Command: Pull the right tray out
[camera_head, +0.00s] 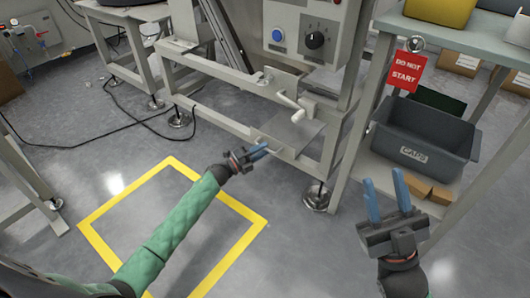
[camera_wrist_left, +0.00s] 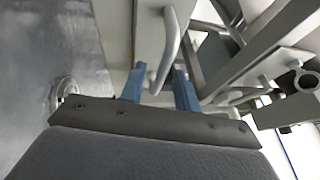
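The right tray (camera_head: 300,134) is a flat grey plate low in the front of the machine frame. In the left wrist view its grey panel (camera_wrist_left: 149,35) carries a pale curved bar handle (camera_wrist_left: 171,47). My left gripper (camera_head: 262,151) is at the tray's front left edge. In the left wrist view its blue fingers (camera_wrist_left: 157,80) are apart, with the handle's lower part between them and a gap showing beside it. My right gripper (camera_head: 387,192) is open and empty, in front of the grey bin at the right.
A white crank (camera_head: 292,106) sits above the tray. A yellow floor outline (camera_head: 95,238) surrounds clear floor below my left arm.

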